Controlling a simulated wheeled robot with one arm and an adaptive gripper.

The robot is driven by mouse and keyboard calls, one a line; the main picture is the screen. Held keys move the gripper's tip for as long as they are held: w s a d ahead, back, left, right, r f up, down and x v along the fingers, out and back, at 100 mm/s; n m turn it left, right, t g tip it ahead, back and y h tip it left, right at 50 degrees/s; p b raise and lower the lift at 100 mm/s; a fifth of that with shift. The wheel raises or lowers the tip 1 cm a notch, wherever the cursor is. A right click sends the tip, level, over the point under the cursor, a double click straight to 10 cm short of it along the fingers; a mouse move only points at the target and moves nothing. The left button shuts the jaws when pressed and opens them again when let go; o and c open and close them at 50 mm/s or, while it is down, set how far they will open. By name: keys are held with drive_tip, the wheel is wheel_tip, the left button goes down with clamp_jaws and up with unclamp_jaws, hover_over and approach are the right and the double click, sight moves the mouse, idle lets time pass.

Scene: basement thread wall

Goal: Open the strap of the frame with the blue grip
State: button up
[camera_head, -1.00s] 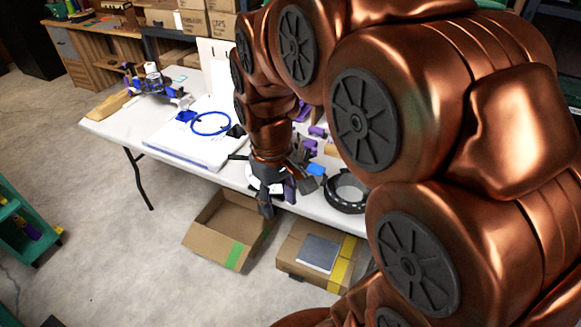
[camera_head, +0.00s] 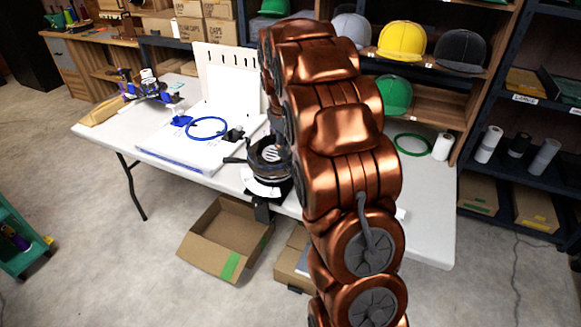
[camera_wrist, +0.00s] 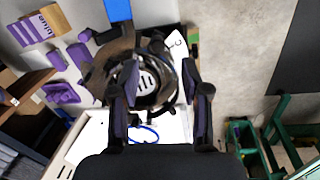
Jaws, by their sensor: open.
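A dark round frame (camera_wrist: 152,80) with a pale striped disc inside lies below my gripper (camera_wrist: 160,68) in the wrist view. A blue grip (camera_wrist: 118,12) stands out at the top, beside the frame. My gripper is open, with one finger on each side of the disc; contact cannot be told. The strap cannot be made out clearly. In the head view the dark round frame (camera_head: 268,158) is at the table's front edge, partly behind my arm. The blue grip and my fingers are hidden there by my arm.
A white board with a blue hoop (camera_head: 207,128) is left of the frame. A blue and purple device (camera_head: 148,88) stands at the table's far left. Purple parts (camera_wrist: 62,92) lie left in the wrist view. An open cardboard box (camera_head: 225,238) is on the floor.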

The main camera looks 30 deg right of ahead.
sight(290, 163)
drive_tip(key=shift+w+d+f, duration=0.15)
drive_tip(key=shift+d+f, duration=0.1)
drive_tip(key=shift+f, duration=0.1)
drive_tip(key=f, duration=0.2)
drive_tip(key=f+p, duration=0.1)
drive_tip(key=f, duration=0.4)
drive_tip(key=shift+w+d+f+p, duration=0.1)
drive_tip(key=shift+d+f+p, duration=0.05)
drive_tip(key=shift+d+p, duration=0.25)
drive_tip(key=shift+c, duration=0.3)
clamp_jaws()
